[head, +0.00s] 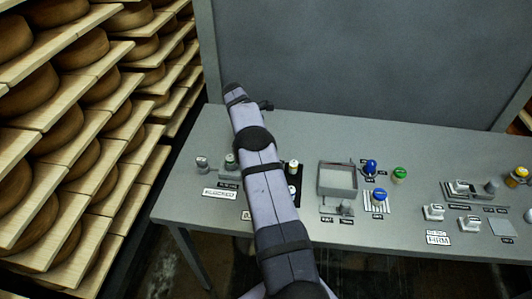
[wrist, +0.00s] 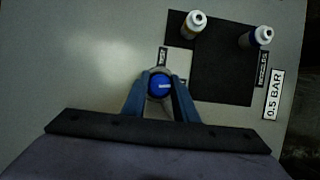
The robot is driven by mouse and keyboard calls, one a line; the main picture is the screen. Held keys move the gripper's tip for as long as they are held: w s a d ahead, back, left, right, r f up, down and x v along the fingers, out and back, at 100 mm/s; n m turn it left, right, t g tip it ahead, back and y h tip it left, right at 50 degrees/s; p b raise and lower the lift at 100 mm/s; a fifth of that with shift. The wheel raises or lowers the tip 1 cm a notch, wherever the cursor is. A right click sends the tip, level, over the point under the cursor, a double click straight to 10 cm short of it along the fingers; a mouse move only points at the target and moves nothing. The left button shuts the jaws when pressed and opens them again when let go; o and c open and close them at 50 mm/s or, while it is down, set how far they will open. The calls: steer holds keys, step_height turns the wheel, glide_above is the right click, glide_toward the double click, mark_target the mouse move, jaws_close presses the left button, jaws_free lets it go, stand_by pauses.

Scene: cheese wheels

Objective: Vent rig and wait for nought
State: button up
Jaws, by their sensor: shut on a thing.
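In the wrist view my gripper (wrist: 159,92) is shut on a round blue knob (wrist: 159,84) with a short white mark on its top. One finger lies on each side of the knob. A light plate with a small label (wrist: 163,57) adjoins it, partly hidden; its lettering is too small to read surely. A sign reading 0.5 BAR (wrist: 274,95) lies to the right. No gauge reading shows clearly in either view. In the head view my arm hides the gripper and the knob.
A black mat (wrist: 215,85) carries two white-topped nozzles, one with a yellowish band (wrist: 193,25) and one bluish (wrist: 256,38). On the grey bench (head: 330,250) stand a grey tray (head: 338,194), blue knobs (head: 371,167) and a green knob (head: 400,174). Cheese shelves (head: 90,110) rise at left.

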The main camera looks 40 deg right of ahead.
steer(key=shift+m, duration=0.5)
steer(key=o, duration=1.1)
steer(key=shift+c, duration=0.2)
step_height(320, 180, up, 9)
steer(key=shift+f, duration=0.15)
steer(key=shift+r+p, duration=0.65)
steer(key=shift+p, duration=0.05)
